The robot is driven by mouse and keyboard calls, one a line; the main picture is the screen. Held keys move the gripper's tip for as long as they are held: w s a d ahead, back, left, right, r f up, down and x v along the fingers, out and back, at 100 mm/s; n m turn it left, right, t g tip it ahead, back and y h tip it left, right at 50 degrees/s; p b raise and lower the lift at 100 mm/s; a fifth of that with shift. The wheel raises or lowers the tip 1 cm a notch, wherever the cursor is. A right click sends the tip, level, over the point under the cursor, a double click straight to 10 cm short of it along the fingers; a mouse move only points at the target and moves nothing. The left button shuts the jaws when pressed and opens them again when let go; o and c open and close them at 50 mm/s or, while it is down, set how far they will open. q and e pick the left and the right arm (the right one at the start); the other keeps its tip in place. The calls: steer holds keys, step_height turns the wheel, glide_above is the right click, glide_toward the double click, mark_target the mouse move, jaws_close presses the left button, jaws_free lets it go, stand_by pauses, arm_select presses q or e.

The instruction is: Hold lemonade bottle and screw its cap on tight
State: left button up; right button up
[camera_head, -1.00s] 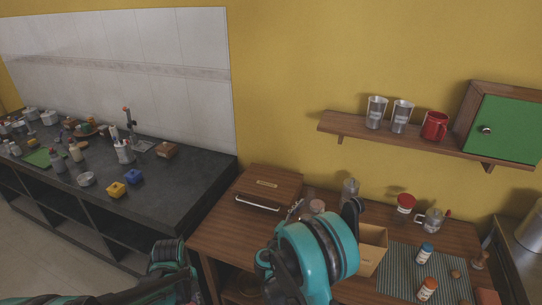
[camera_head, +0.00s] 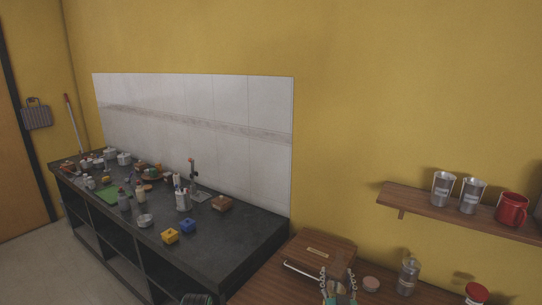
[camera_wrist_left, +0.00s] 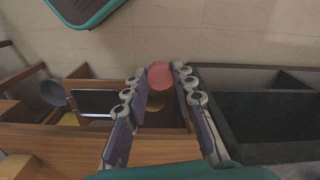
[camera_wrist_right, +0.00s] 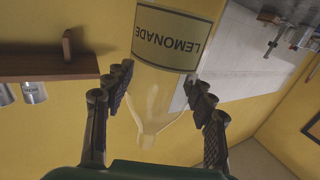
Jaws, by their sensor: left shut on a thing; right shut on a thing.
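The lemonade bottle (camera_wrist_right: 168,85) is pale yellow and see-through, with a cream LEMONADE label that reads upside down in the right wrist view. My right gripper (camera_wrist_right: 158,85) is shut on it, with a finger on either side below the label. The bottle's narrow end points toward the palm. A round pink thing (camera_wrist_left: 160,75), which looks like the cap, is between the tips of my left gripper (camera_wrist_left: 158,72), shut on it.
A wall shelf (camera_head: 415,202) holds metal cups and a red mug (camera_head: 511,208). The dark counter (camera_head: 240,236) at left is cluttered.

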arm_select(q)
steer(key=n, duration=0.4)
steer(key=shift+w+a, duration=0.1)
steer(key=shift+a, duration=0.25)
arm_select(e)
steer(key=shift+s+a+r+n+y, duration=0.25)
steer(key=shift+s+a+n+y, duration=0.1)
steer(key=shift+a+y, duration=0.2)
steer(key=shift+s+a+r+n+y, duration=0.25)
steer(key=shift+a+n+y, duration=0.1)
steer(key=shift+a+y, duration=0.2)
steer(key=s+a, duration=0.2)
steer(key=a, duration=0.7)
steer(key=s+a, duration=0.2)
steer(key=a, duration=0.6)
steer(key=shift+s+a, duration=0.3)
steer(key=shift+a, duration=0.05)
